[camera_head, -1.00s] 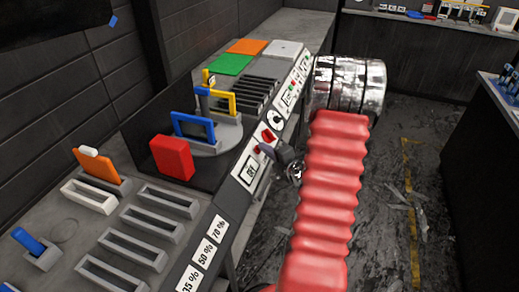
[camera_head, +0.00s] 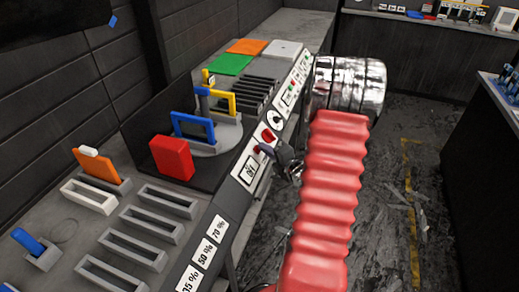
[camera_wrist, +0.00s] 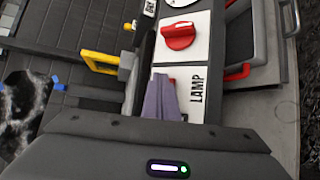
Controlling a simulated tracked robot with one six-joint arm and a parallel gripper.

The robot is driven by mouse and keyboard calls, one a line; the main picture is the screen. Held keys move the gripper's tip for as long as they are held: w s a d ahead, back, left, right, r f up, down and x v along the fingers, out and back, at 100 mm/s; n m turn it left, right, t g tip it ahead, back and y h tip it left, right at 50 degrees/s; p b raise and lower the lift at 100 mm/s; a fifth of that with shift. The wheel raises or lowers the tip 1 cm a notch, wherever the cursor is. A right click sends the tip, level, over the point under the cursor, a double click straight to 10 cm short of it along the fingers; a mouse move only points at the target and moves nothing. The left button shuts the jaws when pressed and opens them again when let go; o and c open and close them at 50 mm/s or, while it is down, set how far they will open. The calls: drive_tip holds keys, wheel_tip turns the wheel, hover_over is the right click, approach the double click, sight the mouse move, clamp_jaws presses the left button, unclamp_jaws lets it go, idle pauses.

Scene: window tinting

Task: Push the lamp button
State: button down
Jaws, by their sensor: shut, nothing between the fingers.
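The lamp panel is a white plate marked LAMP (camera_wrist: 197,85) in the wrist view. A small bit of red, likely the lamp button (camera_wrist: 172,81), shows just past my fingertips; the fingers hide most of it. My gripper (camera_wrist: 160,78) is shut and empty, its purple-grey fingers over the panel. I cannot tell for sure whether the tips touch the button. In the head view my gripper (camera_head: 263,148) is at the sloped console front, close to the red parts.
A red knob (camera_wrist: 179,36) sits beside the lamp panel. A red block (camera_head: 172,157), a blue frame (camera_head: 193,128) and a yellow frame (camera_head: 222,100) stand on the bench behind the console front. Grey slotted holders (camera_head: 130,243) fill the near bench. The floor at right is open.

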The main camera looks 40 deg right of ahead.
drive_tip(key=shift+w+a+f, duration=0.1)
idle(0.6)
drive_tip(key=shift+w+a+f, duration=0.1)
drive_tip(key=shift+f, duration=0.05)
idle(0.3)
drive_tip(key=shift+s+r, duration=0.25)
idle(0.4)
drive_tip(key=s+d+r, duration=0.2)
drive_tip(key=s+r, duration=0.1)
drive_tip(key=r, duration=0.1)
drive_tip(key=shift+s+r, duration=0.15)
drive_tip(key=shift+s, duration=0.25)
idle(0.3)
drive_tip(key=shift+d, duration=0.1)
idle(0.4)
